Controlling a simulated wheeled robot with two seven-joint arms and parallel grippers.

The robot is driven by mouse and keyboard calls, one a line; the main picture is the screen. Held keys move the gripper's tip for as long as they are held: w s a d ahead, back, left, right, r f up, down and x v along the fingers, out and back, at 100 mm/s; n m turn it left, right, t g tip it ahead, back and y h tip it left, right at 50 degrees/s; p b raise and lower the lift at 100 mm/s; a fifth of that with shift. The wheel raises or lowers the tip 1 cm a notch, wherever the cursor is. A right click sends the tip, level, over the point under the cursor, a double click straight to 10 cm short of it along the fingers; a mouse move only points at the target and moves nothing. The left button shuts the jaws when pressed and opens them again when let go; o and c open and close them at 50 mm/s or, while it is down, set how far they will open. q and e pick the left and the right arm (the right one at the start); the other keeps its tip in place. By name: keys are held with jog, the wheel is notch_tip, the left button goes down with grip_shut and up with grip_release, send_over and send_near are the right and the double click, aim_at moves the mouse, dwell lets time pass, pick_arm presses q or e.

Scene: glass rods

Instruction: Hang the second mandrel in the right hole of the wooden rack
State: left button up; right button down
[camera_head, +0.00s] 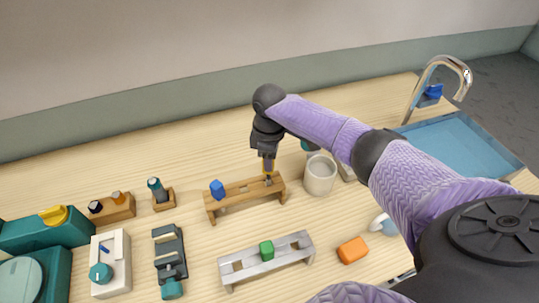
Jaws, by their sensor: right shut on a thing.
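The wooden rack (243,196) stands mid-table. A mandrel with a blue head (217,188) hangs in its left part. My right gripper (267,172) comes down over the right end of the rack and is shut on the second mandrel (268,181). Only a small part of this mandrel shows below the fingers, at the right hole; whether it is fully seated I cannot tell. My left gripper is not in view.
A grey rack (296,243) with a green-headed piece (266,249) stands in front. An orange block (352,250) lies to its right. A pale cup (320,176) stands close right of the wooden rack. Teal devices (45,230) fill the left; a blue sink (460,146) is at right.

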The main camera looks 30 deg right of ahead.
jog(key=shift+f+b, duration=0.8)
jog(key=shift+f, duration=0.6)
jog(key=shift+f+b, duration=0.45)
jog(key=shift+f, duration=0.6)
jog(key=shift+c, duration=2.3)
grip_release()
jog(key=shift+o, duration=0.9)
